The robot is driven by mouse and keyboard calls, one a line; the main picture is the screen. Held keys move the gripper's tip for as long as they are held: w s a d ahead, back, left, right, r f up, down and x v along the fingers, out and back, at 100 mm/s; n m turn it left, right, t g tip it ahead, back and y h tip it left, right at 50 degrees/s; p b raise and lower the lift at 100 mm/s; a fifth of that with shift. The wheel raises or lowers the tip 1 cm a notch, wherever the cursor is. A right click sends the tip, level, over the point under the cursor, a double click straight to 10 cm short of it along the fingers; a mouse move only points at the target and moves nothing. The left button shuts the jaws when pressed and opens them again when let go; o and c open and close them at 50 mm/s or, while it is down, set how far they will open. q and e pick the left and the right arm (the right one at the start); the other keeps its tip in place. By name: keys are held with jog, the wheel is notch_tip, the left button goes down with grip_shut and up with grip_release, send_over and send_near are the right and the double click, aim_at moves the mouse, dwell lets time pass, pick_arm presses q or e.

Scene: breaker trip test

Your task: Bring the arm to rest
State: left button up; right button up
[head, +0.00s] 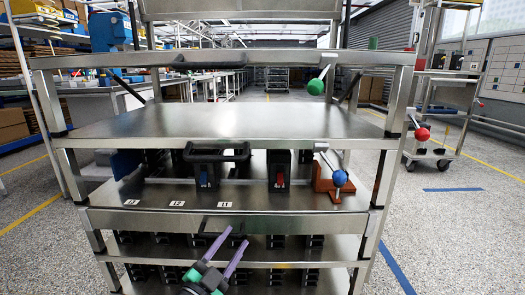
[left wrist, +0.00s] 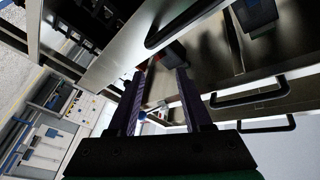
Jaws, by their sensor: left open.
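My left gripper (head: 237,236) comes in at the bottom centre of the head view. Its two purple fingers stand apart and point up towards the shelf unit. In the left wrist view, the left gripper (left wrist: 160,74) shows open with nothing between its fingers; the metal shelving lies beyond and beside them. A black breaker with a blue lever (head: 204,178) and one with a red lever (head: 279,178) stand on the middle shelf, above and beyond the gripper. My right gripper is not in view.
The steel shelf unit (head: 240,122) fills the middle, its wide upper shelf bare. An orange bracket with a blue ball (head: 340,178) stands right of the breakers. Several black parts line the lower shelves. A cart (head: 432,140) stands at right; open floor (head: 455,225) lies before it.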

pick_arm(q)
jog(key=s+d+f+n+g+y+p, duration=0.15)
jog(key=s+f+n+g+p, duration=0.7)
jog(key=s+f, duration=1.2)
jog(key=s+a+r+n+g+y+p, duration=0.2)
jog(key=s+a+g+y+p, duration=0.5)
jog(key=s+a+p, duration=1.3)
jog(key=s+r+g+p, duration=0.1)
jog(key=p, duration=1.2)
jog(key=shift+a+p, duration=0.2)
jog(key=shift+p, duration=0.1)
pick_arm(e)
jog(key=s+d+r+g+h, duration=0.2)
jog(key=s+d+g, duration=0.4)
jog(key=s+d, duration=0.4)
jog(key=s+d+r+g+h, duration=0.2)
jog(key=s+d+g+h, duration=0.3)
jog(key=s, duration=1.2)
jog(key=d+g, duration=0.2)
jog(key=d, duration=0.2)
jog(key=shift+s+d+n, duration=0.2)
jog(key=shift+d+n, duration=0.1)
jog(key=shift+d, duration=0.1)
